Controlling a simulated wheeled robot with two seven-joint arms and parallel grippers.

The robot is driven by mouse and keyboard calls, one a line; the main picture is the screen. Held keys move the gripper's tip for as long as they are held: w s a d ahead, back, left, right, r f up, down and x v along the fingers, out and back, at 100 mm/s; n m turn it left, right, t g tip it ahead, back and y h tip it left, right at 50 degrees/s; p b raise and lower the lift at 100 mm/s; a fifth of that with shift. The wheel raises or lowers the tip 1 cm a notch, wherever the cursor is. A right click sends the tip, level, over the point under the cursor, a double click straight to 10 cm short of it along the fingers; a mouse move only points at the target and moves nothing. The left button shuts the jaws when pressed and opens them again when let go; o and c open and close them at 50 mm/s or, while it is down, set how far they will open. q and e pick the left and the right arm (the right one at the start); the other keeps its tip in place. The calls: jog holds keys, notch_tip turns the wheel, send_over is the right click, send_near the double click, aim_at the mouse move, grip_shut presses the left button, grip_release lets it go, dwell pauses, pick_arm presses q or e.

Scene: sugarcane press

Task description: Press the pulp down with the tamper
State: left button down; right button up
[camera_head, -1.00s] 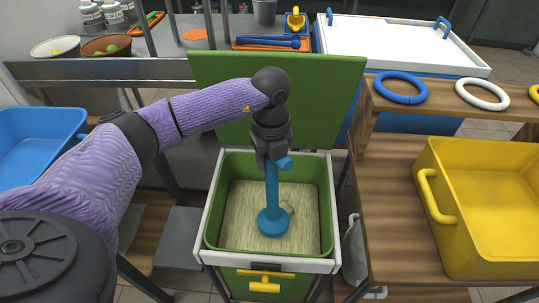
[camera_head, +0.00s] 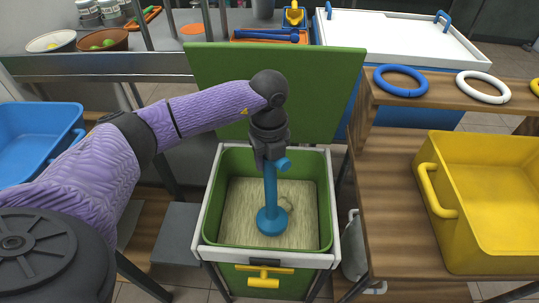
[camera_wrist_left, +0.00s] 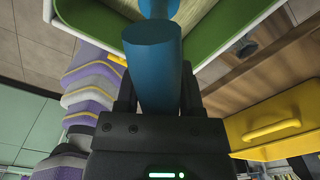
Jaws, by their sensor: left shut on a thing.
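The blue tamper (camera_head: 271,195) stands upright inside the green press box. Its round foot rests on or just above the pale fibrous pulp (camera_head: 240,205); exact contact is hard to tell. My left gripper (camera_head: 268,158) is shut on the tamper's upper part, above the box, and the tamper also shows large in the left wrist view (camera_wrist_left: 153,60). The press box (camera_head: 212,215) has a white rim, a raised green lid (camera_head: 330,95) behind it and a yellow handle (camera_head: 264,272) on its front. My right gripper is not in view.
A wooden table with a yellow bin (camera_head: 480,195) stands at the right. A shelf above it holds a blue ring (camera_head: 381,78) and a white ring (camera_head: 466,92). A blue tub (camera_head: 35,150) is at the left. A metal counter with bowls and tools runs behind.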

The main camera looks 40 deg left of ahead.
aim_at(269, 177)
pick_arm(q)
jog(key=shift+f, duration=0.65)
jog(key=shift+f+b, duration=0.35)
jog(key=shift+b, duration=0.05)
jog(key=shift+f, duration=0.15)
jog(key=shift+f+b, duration=0.4)
jog(key=shift+f, duration=0.25)
jog(key=shift+f+b, duration=0.5)
jog(key=shift+f, duration=0.75)
